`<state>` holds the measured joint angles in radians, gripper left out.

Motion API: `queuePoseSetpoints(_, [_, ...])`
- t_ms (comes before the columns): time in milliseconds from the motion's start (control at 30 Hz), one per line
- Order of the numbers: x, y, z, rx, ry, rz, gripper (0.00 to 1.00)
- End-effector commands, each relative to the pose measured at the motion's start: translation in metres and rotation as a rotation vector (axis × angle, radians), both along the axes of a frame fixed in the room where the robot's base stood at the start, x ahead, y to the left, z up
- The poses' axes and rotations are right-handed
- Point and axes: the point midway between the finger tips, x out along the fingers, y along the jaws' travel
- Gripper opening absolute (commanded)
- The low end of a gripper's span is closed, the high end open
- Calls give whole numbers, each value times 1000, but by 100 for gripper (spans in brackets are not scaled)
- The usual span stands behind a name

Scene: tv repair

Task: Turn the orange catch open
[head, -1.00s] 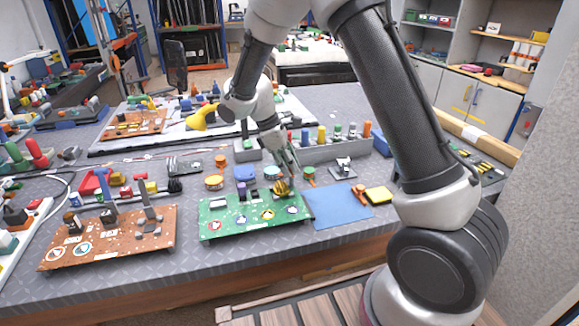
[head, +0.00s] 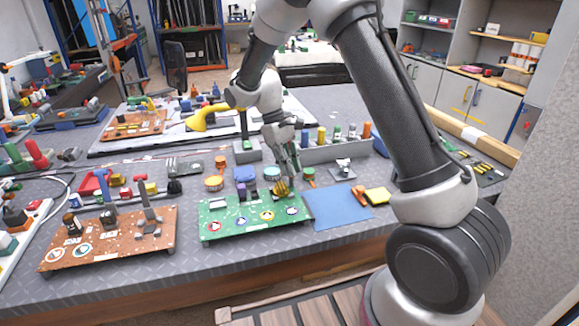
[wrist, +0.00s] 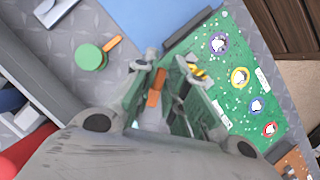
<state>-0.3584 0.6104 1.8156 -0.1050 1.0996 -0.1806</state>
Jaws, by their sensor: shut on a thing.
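The green circuit board (head: 235,228) lies on the bench with round coloured emblems on its top; it also fills the right of the wrist view (wrist: 235,60). My gripper (head: 290,182) points down at the board's back right corner. In the wrist view its fingers (wrist: 168,66) are closed around the orange catch (wrist: 155,88), which shows between them. A yellow-and-black striped part (wrist: 198,72) sits right beside the right finger; in the head view it (head: 281,188) is just left of the fingertips. The catch is hidden by the fingers in the head view.
A blue mat (head: 338,208) lies right of the board. A green round piece with an orange handle (wrist: 90,56) lies close behind. A grey rack (head: 335,145) of coloured handles stands further back. A brown board (head: 110,240) is at the left. Several small round tubs stand behind the green board.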

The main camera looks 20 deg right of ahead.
Motion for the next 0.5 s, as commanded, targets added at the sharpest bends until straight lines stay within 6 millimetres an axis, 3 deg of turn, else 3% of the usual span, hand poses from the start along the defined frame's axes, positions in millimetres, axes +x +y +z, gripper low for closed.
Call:
queuePoseSetpoints(433, [0, 0, 0, -1, 0, -9, 0])
queuePoseSetpoints(467, [0, 0, 0, -1, 0, -9, 16])
queuePoseSetpoints(500, [0, 0, 0, -1, 0, -9, 23])
